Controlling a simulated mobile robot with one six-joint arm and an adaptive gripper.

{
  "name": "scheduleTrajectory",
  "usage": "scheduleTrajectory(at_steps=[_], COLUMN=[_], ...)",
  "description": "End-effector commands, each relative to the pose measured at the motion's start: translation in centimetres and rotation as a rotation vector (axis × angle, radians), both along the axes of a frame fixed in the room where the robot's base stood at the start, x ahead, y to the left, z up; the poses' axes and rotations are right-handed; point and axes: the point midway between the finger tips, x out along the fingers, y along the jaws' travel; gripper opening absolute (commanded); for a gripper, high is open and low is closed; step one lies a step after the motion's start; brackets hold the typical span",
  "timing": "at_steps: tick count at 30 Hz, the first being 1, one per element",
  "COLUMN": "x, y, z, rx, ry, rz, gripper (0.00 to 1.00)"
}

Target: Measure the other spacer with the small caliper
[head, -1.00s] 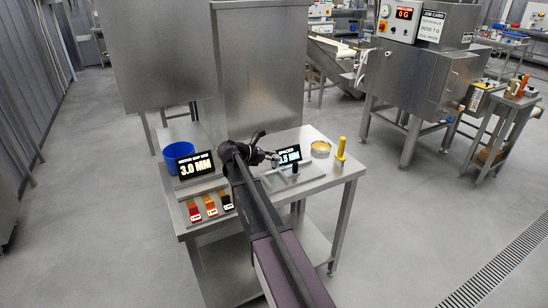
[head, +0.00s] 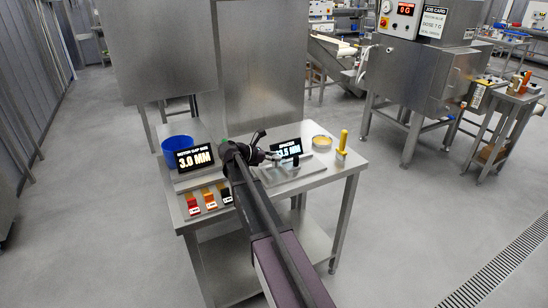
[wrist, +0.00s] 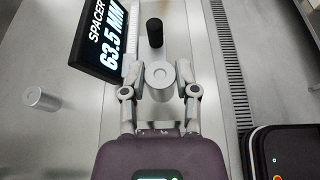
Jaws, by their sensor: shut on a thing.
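In the wrist view, my gripper (wrist: 161,88) is shut on a silver cylindrical spacer (wrist: 160,70), seen from above. The held spacer is beside the small caliper's display (wrist: 98,38), which reads SPACER 63.5 MM. A black post (wrist: 154,32) stands on the caliper plate just beyond the held spacer. I cannot tell whether the held spacer touches the plate. A second silver spacer (wrist: 42,98) is apart on the left. In the head view, my gripper (head: 277,157) is low at the caliper, in front of its display (head: 287,148); my arm hides part of this area.
A 3.0 MM display (head: 195,158), a blue tub (head: 178,149) and coloured tagged pieces (head: 210,199) are on the table's left. A yellow round dish (head: 321,142) and a yellow-handled tool (head: 342,143) are on its right. The table (head: 335,166) has some bare surface at front right.

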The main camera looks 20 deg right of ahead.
Motion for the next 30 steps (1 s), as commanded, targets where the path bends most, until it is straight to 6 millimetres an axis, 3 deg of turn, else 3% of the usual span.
scheduleTrajectory(at_steps=[3, 12, 30], x=[0.0, 0.0, 0.0], y=[0.0, -0.1, -0.1], z=[-1.5, -3.1, -3.3], rx=[0.0, 0.0, 0.0], ry=[0.0, 0.0, 0.0], rz=[0.0, -0.001, -0.002], gripper=[0.0, 0.0, 0.0])
